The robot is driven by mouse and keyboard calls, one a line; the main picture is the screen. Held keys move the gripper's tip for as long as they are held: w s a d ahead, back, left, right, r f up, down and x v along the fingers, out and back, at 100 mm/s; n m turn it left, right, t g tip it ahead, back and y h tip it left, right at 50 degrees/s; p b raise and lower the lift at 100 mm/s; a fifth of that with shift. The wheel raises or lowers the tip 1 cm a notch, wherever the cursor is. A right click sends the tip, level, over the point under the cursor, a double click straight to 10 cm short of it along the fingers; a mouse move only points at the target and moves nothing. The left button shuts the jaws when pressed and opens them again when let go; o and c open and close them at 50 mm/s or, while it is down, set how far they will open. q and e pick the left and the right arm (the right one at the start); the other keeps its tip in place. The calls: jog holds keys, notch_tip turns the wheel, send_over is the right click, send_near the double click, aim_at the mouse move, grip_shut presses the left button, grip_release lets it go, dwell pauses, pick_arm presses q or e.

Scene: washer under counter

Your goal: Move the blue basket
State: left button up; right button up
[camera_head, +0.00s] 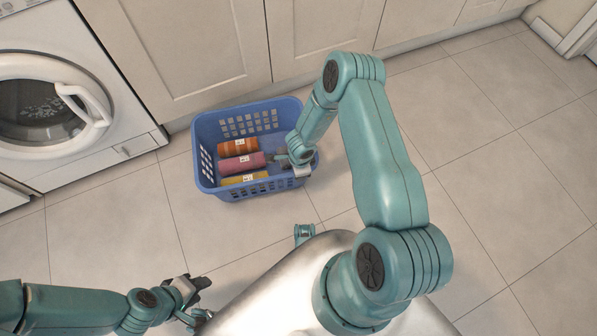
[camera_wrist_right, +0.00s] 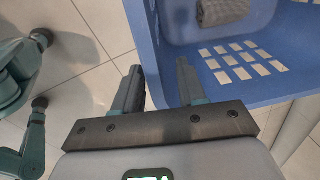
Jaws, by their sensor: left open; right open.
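The blue basket (camera_head: 208,183) stands on the tiled floor in front of the cabinets, with orange, pink and yellow packages inside. My right gripper (camera_head: 283,160) is at the basket's right side, its far end over the inside. In the right wrist view, the open fingers (camera_wrist_right: 160,72) appear on either side of the basket's blue wall (camera_wrist_right: 232,92), one finger outside and one over the inside. Contact with the wall cannot be told. My left gripper (camera_head: 200,302) is open and empty, low in the head view, well apart from the basket.
A white washer (camera_head: 95,165) stands to the left of the basket. Cabinet doors (camera_head: 320,40) run close behind it. The tiled floor (camera_head: 490,140) to the right is clear.

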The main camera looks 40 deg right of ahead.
notch_tip(320, 180, up, 11)
jog(key=s+p, duration=0.1)
jog(key=p, duration=0.3)
jog(key=shift+a, duration=0.2)
jog(key=s+a+r+n+y, duration=0.25)
jog(key=s+a+n, duration=0.35)
jog(key=a+n, duration=0.45)
jog(key=s+a+r+n+y, duration=0.2)
jog(key=s+a+r+n, duration=0.1)
jog(key=s+a+n, duration=0.55)
notch_tip(320, 180, up, 25)
jog(key=w+n+p, duration=0.1)
jog(key=n+p, duration=0.1)
jog(key=p, duration=2.2)
jog(key=shift+w+g+p, duration=0.3)
jog(key=shift+w+p, duration=0.05)
jog(key=shift+w, duration=0.05)
jog(key=shift+f, duration=0.15)
